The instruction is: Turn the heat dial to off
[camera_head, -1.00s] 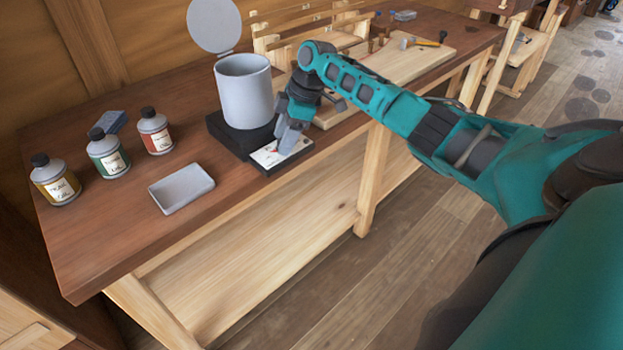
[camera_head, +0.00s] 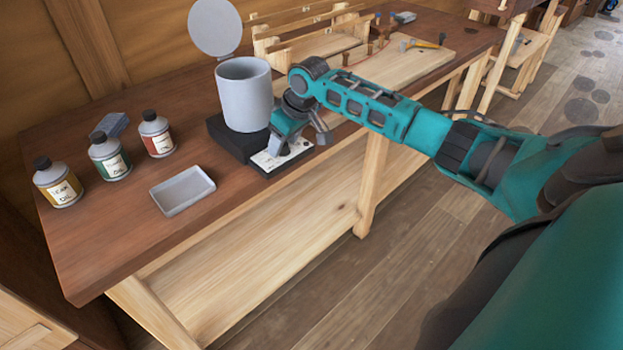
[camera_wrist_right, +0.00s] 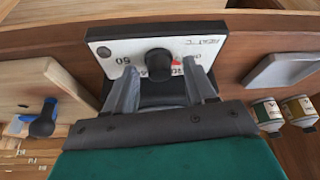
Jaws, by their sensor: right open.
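The heat dial (camera_wrist_right: 158,63) is a dark round knob on a white panel marked "HEAT °C" (camera_wrist_right: 125,50), with "60" at its left and a red mark beside the knob in the right wrist view. The panel is on the front of a black heater base (camera_head: 232,137) that bears a grey pot (camera_head: 246,95) with its lid raised. My right gripper (camera_wrist_right: 163,85) is open, its fingers pointing at the panel, one on each side of the knob. I cannot tell whether they touch it. In the head view the gripper (camera_head: 280,146) covers the dial. My left gripper is not in view.
A grey tray (camera_head: 182,190) lies left of the heater. Three bottles, yellow (camera_head: 57,182), green (camera_head: 109,156) and red (camera_head: 156,134), stand further left by a blue-grey block (camera_head: 112,124). A wooden board (camera_head: 400,68) with tools lies to the right.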

